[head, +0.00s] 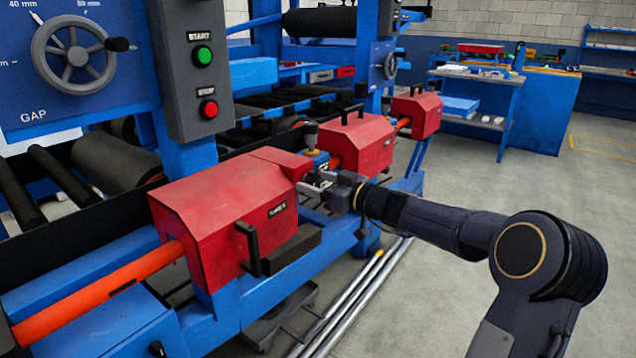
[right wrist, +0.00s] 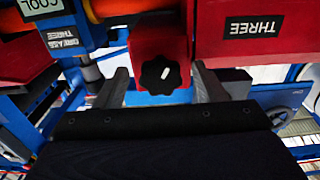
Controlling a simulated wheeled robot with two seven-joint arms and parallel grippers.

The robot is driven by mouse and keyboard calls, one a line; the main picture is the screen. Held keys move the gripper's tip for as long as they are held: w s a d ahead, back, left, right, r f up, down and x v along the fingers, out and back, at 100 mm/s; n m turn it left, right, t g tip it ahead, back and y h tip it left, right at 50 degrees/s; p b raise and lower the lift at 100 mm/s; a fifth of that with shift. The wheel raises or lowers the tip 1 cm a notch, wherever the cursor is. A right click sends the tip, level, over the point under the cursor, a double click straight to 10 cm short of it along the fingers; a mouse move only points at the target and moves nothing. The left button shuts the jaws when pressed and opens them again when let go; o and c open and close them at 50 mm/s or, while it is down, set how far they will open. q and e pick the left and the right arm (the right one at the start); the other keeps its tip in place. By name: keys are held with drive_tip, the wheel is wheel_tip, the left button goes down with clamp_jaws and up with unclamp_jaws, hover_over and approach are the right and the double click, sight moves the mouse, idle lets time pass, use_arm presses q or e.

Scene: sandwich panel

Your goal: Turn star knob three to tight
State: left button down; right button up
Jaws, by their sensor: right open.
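A black star knob (right wrist: 160,76) with a short white mark, slightly tilted, sits on the front of a red block (right wrist: 150,40) in the right wrist view. A THREE label (right wrist: 254,26), upside down, is on the red housing to its right. My right gripper (right wrist: 160,70) is open, with one finger on each side of the knob and a visible gap to each. In the head view, my right gripper (head: 312,184) is at the far end of the nearest red housing (head: 222,220) and largely hides the knob. My left gripper is out of view.
A blue fitting labelled GREASE THREE (right wrist: 60,40) and an orange pipe (right wrist: 125,6) are close to the knob. A black handle (head: 248,248) sticks out of the nearest housing. More red housings (head: 362,142) stand farther along. The floor to the right is clear.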

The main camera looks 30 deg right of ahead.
drive_tip(key=c, duration=1)
drive_tip(key=shift+o, duration=0.2)
